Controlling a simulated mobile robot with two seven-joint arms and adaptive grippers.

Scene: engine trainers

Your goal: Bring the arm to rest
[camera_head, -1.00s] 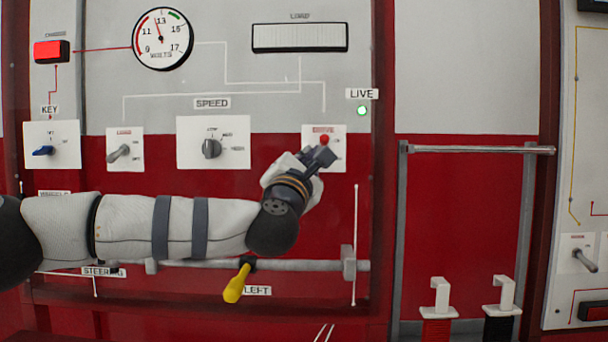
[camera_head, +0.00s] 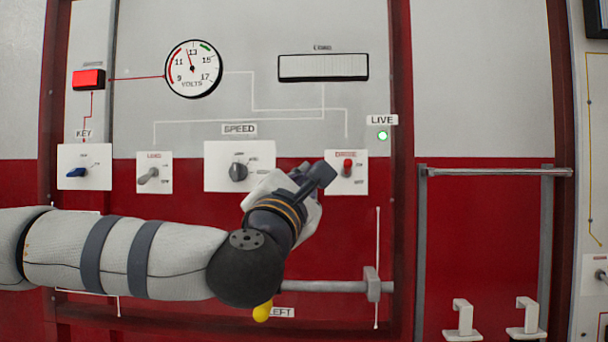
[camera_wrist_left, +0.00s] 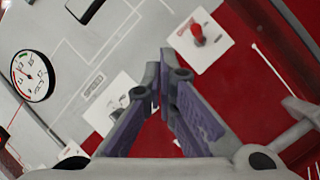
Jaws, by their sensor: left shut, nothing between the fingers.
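My left arm (camera_head: 130,255) comes in from the left in front of the red and grey panel. My left gripper (camera_head: 322,178) is just left of the red-tipped switch (camera_head: 346,168) on its white plate. The left wrist view shows the gripper's fingers (camera_wrist_left: 163,80) meeting at the tips with nothing between them, and the red-tipped switch (camera_wrist_left: 198,36) stands apart from them. My right gripper is not in view.
The panel carries the speed knob (camera_head: 238,172), a toggle (camera_head: 148,176), a blue key switch (camera_head: 77,172), a volt gauge (camera_head: 193,69) and a lit green lamp (camera_head: 382,136). A grey rail (camera_head: 495,172) is at right.

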